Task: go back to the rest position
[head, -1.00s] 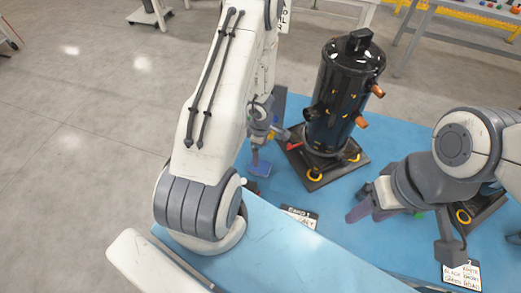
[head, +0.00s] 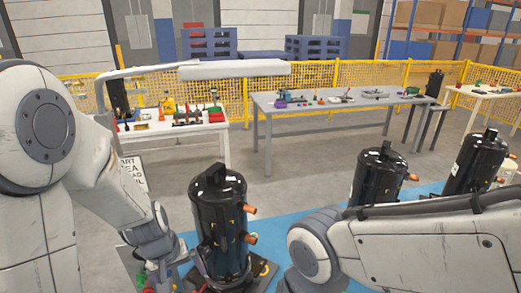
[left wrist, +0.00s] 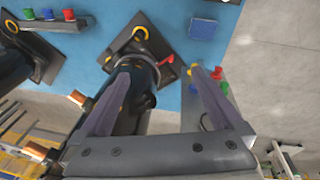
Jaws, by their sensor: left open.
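My left gripper shows best in the left wrist view (left wrist: 159,73), with its two fingers spread apart and nothing held between them. A black compressor (left wrist: 142,70) lies beyond the fingers in that view, nearer the left finger. In the head view the compressor (head: 218,225) stands upright just right of my left wrist. My left arm comes in from the left and bends down there; its fingertips are not clear in that view. My right arm crosses the lower right of the head view, and its gripper is out of view.
Two more black compressors (head: 378,175) (head: 470,163) stand at the right on the blue mat (head: 290,226). A panel with coloured knobs (left wrist: 213,92) lies by the right finger. Behind are a white table (head: 180,134), a grey table (head: 300,103) and a yellow fence (head: 350,72).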

